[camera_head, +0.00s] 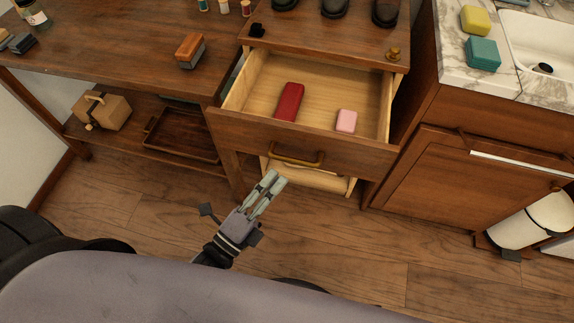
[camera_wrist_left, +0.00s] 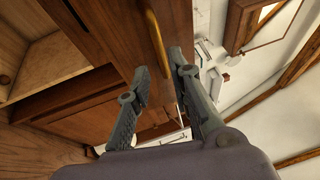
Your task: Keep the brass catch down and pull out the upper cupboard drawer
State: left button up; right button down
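The upper cupboard drawer (camera_head: 335,134) is pulled out, showing its pale wooden inside. A red case (camera_head: 289,102) and a pink block (camera_head: 346,121) lie in it. Its curved brass handle (camera_head: 297,157) is on the front; it also shows in the left wrist view (camera_wrist_left: 155,38). The brass catch (camera_head: 393,54) is a small knob on the cupboard top, at the right above the drawer; nothing touches it. My left gripper (camera_head: 275,178) is open, just in front of and below the handle. In the left wrist view its fingers (camera_wrist_left: 159,62) are apart and empty, with the handle beyond them.
A pale wooden piece (camera_head: 310,178) sticks out below the drawer. Dark shoes (camera_head: 335,8) stand on the cupboard top. A brush (camera_head: 190,50) lies on the workbench at left. A sink counter (camera_head: 450,72) is at right, with a paper roll (camera_head: 530,222) below. Floor in front is clear.

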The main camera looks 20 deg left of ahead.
pick_arm(q)
jog(key=v, duration=0.4)
jog(key=shift+s+a+f, duration=0.1)
jog(key=shift+s+a, duration=0.05)
jog(key=shift+s, duration=0.25)
